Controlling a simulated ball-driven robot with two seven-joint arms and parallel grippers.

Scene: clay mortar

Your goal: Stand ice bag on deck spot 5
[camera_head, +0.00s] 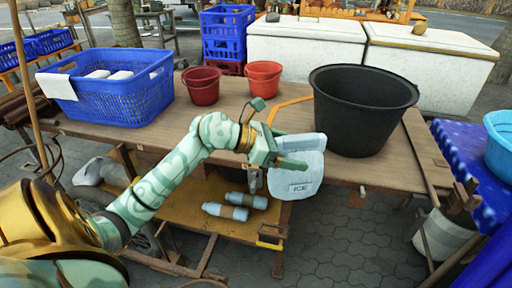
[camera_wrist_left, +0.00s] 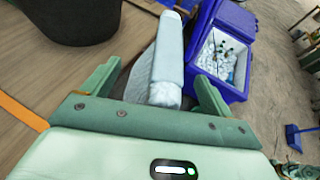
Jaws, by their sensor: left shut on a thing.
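The ice bag (camera_head: 298,186) is pale, whitish-blue and marked ICE. It hangs roughly upright at the front edge of the wooden tabletop (camera_head: 225,115), in front of the black tub. My left gripper (camera_head: 289,152) is shut on the bag's upper part. In the left wrist view the bag (camera_wrist_left: 166,62) stands edge-on between the fingers of the left gripper (camera_wrist_left: 158,92). Below is a yellow-brown lower deck (camera_head: 180,203) with two bluish bottles (camera_head: 236,205) lying on it. No spot numbers are readable.
A black tub (camera_head: 362,118) stands close to the bag. Red buckets (camera_head: 202,86) and a blue basket (camera_head: 112,92) stand further left on the tabletop. A blue-covered table (camera_head: 466,160) is at right. A blue cooler of ice (camera_wrist_left: 218,60) shows in the wrist view.

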